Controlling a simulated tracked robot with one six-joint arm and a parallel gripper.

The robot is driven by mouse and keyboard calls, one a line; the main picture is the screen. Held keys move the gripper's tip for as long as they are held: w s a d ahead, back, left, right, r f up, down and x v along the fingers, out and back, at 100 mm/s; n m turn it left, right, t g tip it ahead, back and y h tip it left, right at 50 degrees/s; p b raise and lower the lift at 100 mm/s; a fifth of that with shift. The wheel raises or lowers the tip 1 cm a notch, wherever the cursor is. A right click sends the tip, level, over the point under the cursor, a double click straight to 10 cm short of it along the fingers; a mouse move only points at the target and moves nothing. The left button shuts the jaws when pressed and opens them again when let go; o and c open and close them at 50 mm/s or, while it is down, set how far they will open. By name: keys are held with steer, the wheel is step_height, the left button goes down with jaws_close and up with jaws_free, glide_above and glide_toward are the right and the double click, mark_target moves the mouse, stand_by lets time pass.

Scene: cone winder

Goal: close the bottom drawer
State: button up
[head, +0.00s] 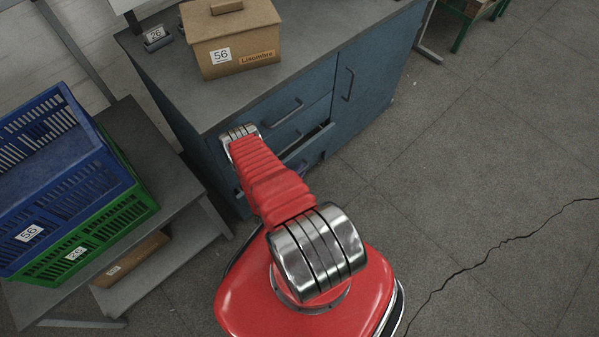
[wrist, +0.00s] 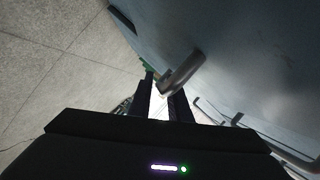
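The blue cabinet (head: 375,90) has an upper drawer with a bar handle (head: 283,112). Below it a lower drawer (head: 318,146) sticks out a little, with a dark gap along its top edge; it appears to be the bottom drawer. My red arm covers its left part. My gripper (wrist: 162,92) is hidden behind the arm in the head view.
A brown lidded box (head: 232,45) stands on the grey countertop (head: 185,95). A cabinet door handle (head: 348,84) projects at the right. Blue (head: 60,175) and green crates (head: 125,205) are stacked on a bench at the left. The floor (head: 480,150) at the right is clear, with a crack.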

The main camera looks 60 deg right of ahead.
steer(key=shift+d, duration=0.25)
steer(key=shift+c, duration=0.3)
jaws_close()
steer(key=shift+f, duration=0.1)
